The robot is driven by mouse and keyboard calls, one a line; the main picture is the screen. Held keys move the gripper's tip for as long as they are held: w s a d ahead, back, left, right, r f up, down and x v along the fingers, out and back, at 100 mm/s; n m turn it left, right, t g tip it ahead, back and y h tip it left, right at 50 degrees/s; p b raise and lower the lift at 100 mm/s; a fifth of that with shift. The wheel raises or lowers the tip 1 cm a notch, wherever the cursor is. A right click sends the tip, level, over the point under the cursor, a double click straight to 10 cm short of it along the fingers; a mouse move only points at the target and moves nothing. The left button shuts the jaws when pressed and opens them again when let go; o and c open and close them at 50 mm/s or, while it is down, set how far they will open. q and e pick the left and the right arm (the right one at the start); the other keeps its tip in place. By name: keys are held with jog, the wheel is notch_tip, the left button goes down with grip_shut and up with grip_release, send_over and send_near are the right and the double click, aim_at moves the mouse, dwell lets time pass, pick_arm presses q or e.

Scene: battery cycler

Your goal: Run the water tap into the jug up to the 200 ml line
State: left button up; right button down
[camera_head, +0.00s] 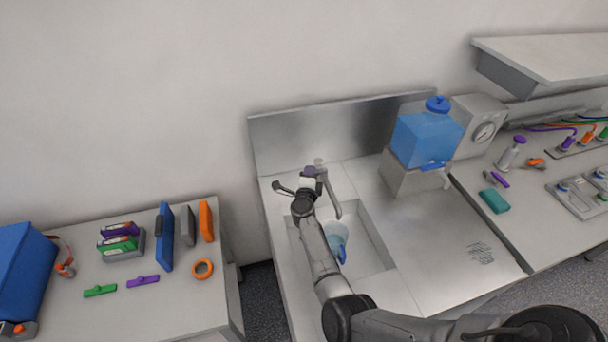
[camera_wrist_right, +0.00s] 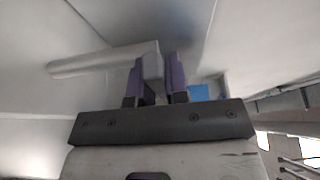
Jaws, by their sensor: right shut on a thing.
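The tap (camera_head: 332,196) stands at the back of the sink, its spout reaching forward over the basin. The jug (camera_head: 336,236), pale and see-through with a blue handle, stands in the sink below the spout end. Its marks and any water level are too small to read. My right gripper (camera_head: 309,172) is at the top of the tap, shut on the tap lever. In the right wrist view its purple-padded fingers (camera_wrist_right: 158,72) close on a grey piece, the tap lever (camera_wrist_right: 152,66). I cannot tell whether water runs. My left gripper is not in view.
The sink (camera_head: 372,262) is set in a steel counter. A blue water tank (camera_head: 427,138) on a grey block stands right of it. A left bench (camera_head: 180,312) holds coloured items. The steel counter right of the sink is mostly clear.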

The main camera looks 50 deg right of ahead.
jog(key=c, duration=1.1)
grip_release()
jog(key=shift+s+a, duration=0.1)
jog(key=shift+a, duration=0.05)
jog(key=shift+p+v, duration=2.65)
jog(key=shift+v, duration=3.2)
